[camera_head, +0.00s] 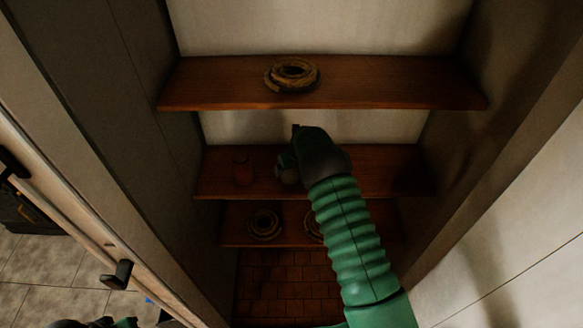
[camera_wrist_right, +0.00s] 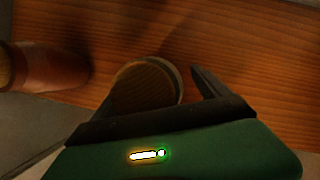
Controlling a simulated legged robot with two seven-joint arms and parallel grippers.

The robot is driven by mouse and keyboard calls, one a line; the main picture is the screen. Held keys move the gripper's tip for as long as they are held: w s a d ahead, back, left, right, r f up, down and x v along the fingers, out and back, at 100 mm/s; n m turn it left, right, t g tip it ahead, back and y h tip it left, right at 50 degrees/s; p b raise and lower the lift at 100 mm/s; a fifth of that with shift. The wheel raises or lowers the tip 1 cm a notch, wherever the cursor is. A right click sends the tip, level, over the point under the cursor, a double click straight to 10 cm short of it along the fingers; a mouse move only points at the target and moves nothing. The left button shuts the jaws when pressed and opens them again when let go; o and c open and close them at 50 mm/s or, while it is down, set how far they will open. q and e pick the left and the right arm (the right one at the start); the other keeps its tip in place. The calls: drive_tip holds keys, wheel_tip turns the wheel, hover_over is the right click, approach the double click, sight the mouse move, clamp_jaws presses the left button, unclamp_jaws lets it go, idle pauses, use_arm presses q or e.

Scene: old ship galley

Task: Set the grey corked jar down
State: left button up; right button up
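The grey corked jar (camera_head: 289,175) stands on the middle shelf (camera_head: 385,172). In the right wrist view its round brown cork top (camera_wrist_right: 145,86) shows in front of my gripper, with the grey rim at its right edge. My right gripper (camera_head: 291,152) is at the jar, reaching in from the front. In the wrist view its right finger (camera_wrist_right: 207,85) stands a little apart from the jar, with shelf wood showing between. The other finger is mostly hidden beside the jar. Dark and green parts of my left arm show at the bottom left edge; its fingers cannot be made out.
A reddish-brown jar (camera_head: 242,172) stands left of the grey jar; it also shows in the wrist view (camera_wrist_right: 48,66). A rope coil (camera_head: 292,74) lies on the upper shelf (camera_head: 400,82). Two coils (camera_head: 263,224) lie on the lower shelf. Cupboard walls flank my arm closely.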

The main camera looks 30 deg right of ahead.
drive_tip(key=shift+a+r, duration=0.1)
drive_tip(key=shift+a, duration=0.25)
drive_tip(key=shift+a+r, duration=0.1)
drive_tip(key=shift+r, duration=0.15)
drive_tip(key=d+b+v, duration=0.1)
drive_tip(key=b+v, duration=0.2)
drive_tip(key=v, duration=0.8)
use_arm(q)
drive_tip(key=f, duration=0.3)
drive_tip(key=shift+a, duration=0.35)
use_arm(e)
drive_tip(key=s+a+m+g, duration=0.1)
drive_tip(key=s+a+m, duration=0.9)
drive_tip(key=s+m, duration=0.4)
drive_tip(key=s+a+m, duration=1)
drive_tip(key=s+m, duration=0.4)
drive_tip(key=m, duration=0.6)
drive_tip(key=shift+a+f+g+y, duration=0.3)
drive_tip(key=shift+f+g, duration=0.1)
drive_tip(key=shift+f, duration=0.1)
